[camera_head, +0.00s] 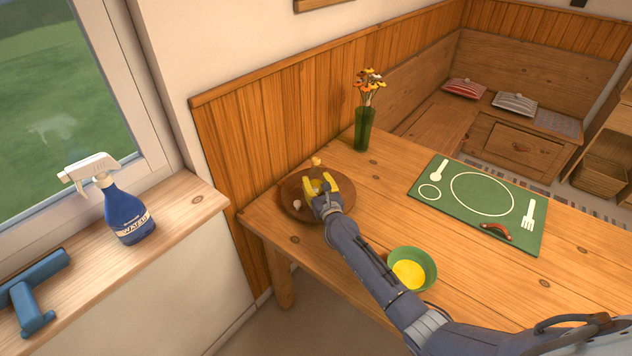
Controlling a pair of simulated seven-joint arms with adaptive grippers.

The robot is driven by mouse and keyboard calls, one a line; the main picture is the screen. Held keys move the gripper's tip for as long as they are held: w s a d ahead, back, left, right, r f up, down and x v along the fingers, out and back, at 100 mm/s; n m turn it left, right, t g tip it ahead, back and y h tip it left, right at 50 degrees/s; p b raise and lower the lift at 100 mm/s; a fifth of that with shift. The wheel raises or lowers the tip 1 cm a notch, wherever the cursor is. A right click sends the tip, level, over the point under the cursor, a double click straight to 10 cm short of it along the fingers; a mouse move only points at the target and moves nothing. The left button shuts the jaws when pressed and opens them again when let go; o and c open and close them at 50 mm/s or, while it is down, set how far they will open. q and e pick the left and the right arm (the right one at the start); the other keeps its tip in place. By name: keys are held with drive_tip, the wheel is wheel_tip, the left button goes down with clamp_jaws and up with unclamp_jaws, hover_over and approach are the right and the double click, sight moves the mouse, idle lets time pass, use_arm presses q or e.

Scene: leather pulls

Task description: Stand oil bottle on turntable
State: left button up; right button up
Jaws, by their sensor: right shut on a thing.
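The turntable (291,207) is a round dark brown wooden disc at the left end of the wooden table. My right gripper (322,184), with yellow fingers, is over the turntable. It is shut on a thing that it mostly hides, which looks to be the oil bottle. A small orange-tan tip (316,161) shows just beyond the fingers and may be the bottle's top. I cannot tell whether the bottle's base touches the turntable. My left gripper is not in view.
A small pale item (297,205) lies on the turntable. A green vase with flowers (364,128) stands behind. A green bowl with yellow contents (412,268) is beside my right forearm. A green placemat (426,192) lies right. A blue spray bottle (125,212) stands on the windowsill.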

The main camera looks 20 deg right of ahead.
drive_tip(key=o, duration=1.4)
drive_tip(key=shift+f, duration=0.1)
drive_tip(key=shift+r, duration=0.2)
drive_tip(key=s, duration=1.2)
drive_tip(key=shift+d, duration=0.2)
